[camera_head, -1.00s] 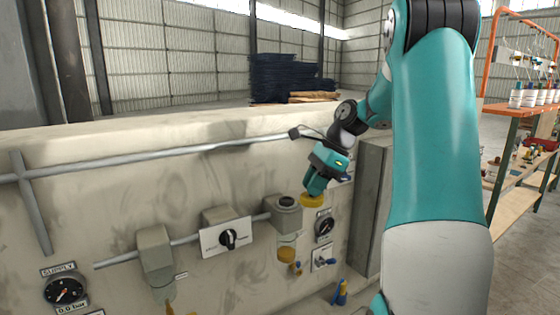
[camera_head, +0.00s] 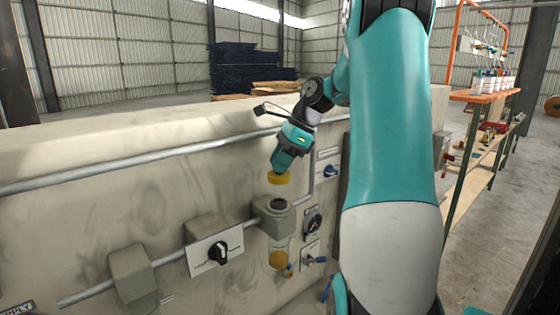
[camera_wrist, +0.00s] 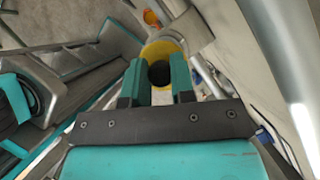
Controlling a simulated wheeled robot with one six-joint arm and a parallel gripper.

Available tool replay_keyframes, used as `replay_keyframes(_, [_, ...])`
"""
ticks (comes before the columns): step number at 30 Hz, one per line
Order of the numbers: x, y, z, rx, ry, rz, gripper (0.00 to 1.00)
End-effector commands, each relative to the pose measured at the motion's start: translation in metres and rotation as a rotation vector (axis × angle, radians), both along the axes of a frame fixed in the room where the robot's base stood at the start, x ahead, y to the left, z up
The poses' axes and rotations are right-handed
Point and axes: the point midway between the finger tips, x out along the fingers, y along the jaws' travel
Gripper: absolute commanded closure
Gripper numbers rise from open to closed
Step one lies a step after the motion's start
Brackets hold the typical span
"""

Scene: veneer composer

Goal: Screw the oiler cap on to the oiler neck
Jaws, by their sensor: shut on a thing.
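The yellow oiler cap (camera_head: 279,178) is held in my gripper (camera_head: 281,168), and a gap shows between the cap and the oiler below it. The grey oiler body with its round dark neck opening (camera_head: 279,204) is on the pipe of the machine wall, almost straight under the cap. In the wrist view the yellow cap (camera_wrist: 163,50) shows as a ring between the teal fingers of my gripper (camera_wrist: 158,80), with a dark round area in its middle. The oiler neck cannot be told apart clearly in the wrist view.
A clear bowl with amber liquid (camera_head: 279,260) hangs below the oiler.

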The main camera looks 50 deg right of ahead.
Motion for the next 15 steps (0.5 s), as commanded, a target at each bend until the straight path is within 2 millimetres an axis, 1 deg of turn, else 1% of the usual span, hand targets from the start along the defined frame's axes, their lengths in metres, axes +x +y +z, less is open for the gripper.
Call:
replay_keyframes(5, [0.001,0.002,0.005,0.005,0.001,0.001,0.99])
replay_keyframes(7, [0.001,0.001,-0.008,0.005,0.001,-0.001,0.99])
replay_keyframes(15, [0.0,0.0,-0.036,0.005,0.0,-0.002,0.99])
